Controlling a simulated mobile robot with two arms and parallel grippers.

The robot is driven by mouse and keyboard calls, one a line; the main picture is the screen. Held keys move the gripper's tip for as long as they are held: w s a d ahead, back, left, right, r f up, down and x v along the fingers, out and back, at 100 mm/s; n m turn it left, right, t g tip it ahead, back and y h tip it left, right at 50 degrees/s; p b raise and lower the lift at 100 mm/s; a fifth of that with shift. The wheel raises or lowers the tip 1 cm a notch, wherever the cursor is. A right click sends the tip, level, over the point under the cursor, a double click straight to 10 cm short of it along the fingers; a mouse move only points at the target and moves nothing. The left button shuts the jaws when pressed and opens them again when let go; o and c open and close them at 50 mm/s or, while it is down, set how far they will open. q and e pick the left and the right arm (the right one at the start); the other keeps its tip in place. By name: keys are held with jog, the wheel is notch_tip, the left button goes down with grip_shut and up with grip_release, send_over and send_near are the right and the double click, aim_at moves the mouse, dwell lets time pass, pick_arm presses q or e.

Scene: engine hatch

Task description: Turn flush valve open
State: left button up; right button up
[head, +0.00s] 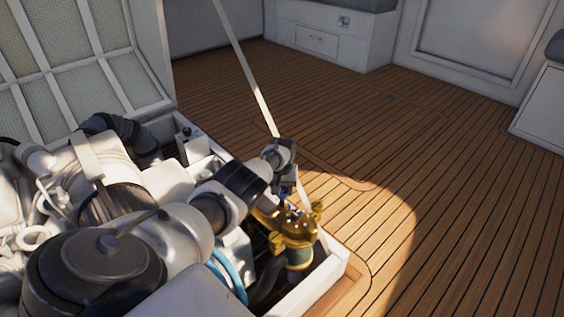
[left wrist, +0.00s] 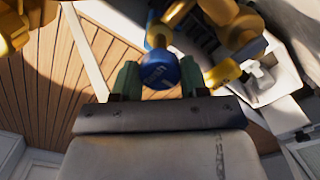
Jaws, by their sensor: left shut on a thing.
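The flush valve's blue round handle (left wrist: 159,71) has pale lettering and sits on a brass fitting in the left wrist view. My left gripper (left wrist: 158,80) is shut on this handle, with one green finger on each side of it. In the head view, my left gripper (head: 287,190) reaches down to the brass valve assembly (head: 293,230) at the hatch's right corner. The gripper and arm hide most of the handle there. The handle's exact turn angle cannot be told. My right gripper is in neither view.
The white hatch frame (head: 322,290) edges the engine bay beside the brass valve. A thin white strut (head: 250,75) rises just behind my gripper. The open hatch lid (head: 75,60) stands at upper left. The wooden deck (head: 420,150) to the right is clear.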

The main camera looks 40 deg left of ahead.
pick_arm(q)
jog(key=shift+n, duration=0.3)
jog(key=o, duration=0.9)
